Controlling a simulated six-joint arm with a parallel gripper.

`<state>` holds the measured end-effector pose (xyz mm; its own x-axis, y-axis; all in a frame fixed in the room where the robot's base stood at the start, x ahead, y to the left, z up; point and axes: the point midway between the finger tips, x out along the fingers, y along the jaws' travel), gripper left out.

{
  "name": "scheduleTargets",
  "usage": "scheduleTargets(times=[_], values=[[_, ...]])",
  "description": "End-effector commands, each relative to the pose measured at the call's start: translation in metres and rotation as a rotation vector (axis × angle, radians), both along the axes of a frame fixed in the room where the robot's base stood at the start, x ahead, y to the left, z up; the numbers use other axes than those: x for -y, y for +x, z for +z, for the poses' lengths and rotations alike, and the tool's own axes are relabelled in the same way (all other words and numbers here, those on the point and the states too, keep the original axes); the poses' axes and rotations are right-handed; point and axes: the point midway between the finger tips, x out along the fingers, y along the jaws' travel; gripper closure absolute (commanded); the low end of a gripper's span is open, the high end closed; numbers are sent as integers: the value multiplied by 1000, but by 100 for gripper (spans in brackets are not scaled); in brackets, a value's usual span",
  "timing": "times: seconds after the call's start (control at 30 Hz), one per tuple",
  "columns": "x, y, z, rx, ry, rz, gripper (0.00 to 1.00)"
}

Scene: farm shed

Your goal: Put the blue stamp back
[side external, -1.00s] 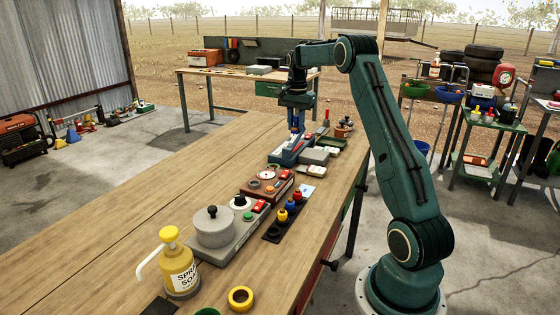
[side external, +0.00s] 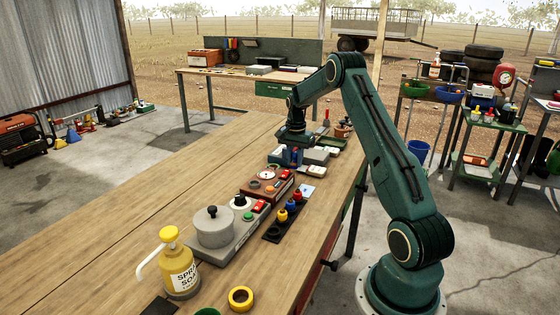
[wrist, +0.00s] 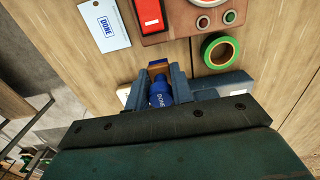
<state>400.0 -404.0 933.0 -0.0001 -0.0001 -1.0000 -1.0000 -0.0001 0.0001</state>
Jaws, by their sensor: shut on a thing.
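My gripper (side external: 291,150) is low over the far part of the workbench in the side view. A brown-orange piece (wrist: 158,66) shows at the far end of the stamp. A slate-blue block (wrist: 236,84) lies just under and beside the fingers; its middle is hidden by my gripper. In the side view the stamp is mostly hidden, and I cannot tell whether it touches the block.
A brown box (side external: 266,184) with a red switch stands just nearer the camera. A white card (side external: 306,191) printed DONE lies beside it. A green tape roll (wrist: 220,50) is close in the wrist view. The bench's left side (side external: 190,200) is clear.

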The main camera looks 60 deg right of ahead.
Motion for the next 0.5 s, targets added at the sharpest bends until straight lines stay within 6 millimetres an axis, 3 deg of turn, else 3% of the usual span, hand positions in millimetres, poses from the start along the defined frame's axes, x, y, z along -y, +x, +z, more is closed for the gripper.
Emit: scheduleTargets(times=[0.5], values=[[0,0,-42,-1,1,0,92]])
